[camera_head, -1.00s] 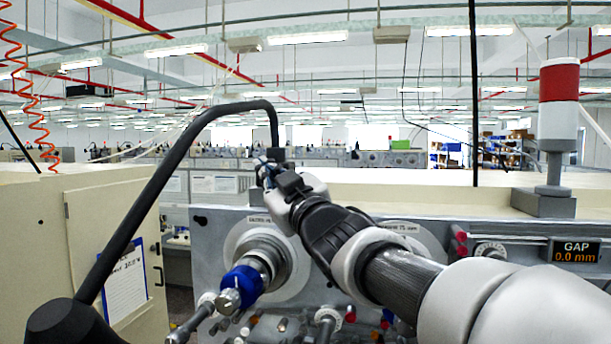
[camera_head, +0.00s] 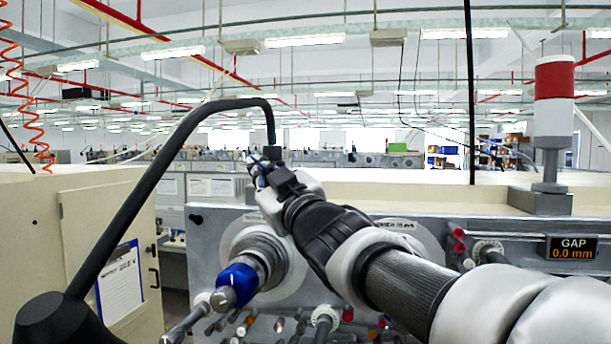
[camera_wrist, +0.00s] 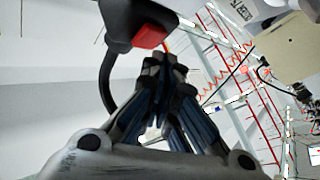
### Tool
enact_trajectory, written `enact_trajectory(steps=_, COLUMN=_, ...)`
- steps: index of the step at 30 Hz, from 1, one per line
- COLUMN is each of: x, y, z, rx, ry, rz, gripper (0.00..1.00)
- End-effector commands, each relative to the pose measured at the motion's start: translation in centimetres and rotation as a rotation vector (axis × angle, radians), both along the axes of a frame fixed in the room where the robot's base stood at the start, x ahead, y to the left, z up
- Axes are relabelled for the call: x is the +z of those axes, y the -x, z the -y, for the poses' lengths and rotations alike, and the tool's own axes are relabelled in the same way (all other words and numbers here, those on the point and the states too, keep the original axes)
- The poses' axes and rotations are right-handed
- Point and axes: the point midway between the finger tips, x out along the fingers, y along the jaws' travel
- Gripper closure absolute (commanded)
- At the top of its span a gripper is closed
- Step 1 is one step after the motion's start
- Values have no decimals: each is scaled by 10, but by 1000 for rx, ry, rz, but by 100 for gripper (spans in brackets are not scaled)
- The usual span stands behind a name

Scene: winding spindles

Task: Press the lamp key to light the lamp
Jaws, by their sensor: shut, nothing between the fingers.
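A black bent-neck lamp (camera_head: 150,185) rises from its dark base at the lower left and arches over to a small black head (camera_head: 271,152). In the wrist view the black lamp head (camera_wrist: 121,20) carries a red key (camera_wrist: 150,36) on its side. My gripper (camera_head: 265,172) is just below the lamp head. In the wrist view its closed fingertips (camera_wrist: 164,64) are just under the red key, and I cannot tell whether they touch it. Nothing is between the fingers. No glow shows on the lamp head.
A grey machine panel with a blue-collared spindle (camera_head: 240,283) stands below my arm. A GAP display (camera_head: 573,248) reads 0.0 mm. A red and white signal tower (camera_head: 554,100) stands at the right. A beige cabinet (camera_head: 90,240) with a clipboard is at the left.

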Motion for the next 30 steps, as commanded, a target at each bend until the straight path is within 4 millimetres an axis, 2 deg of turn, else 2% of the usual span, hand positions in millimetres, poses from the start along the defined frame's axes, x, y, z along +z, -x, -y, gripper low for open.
enact_trajectory(steps=15, x=-2, y=46, z=-7, rx=1, ry=0, rz=2, gripper=100)
enact_trajectory(steps=30, x=0, y=48, z=-7, rx=0, ry=0, rz=0, gripper=100)
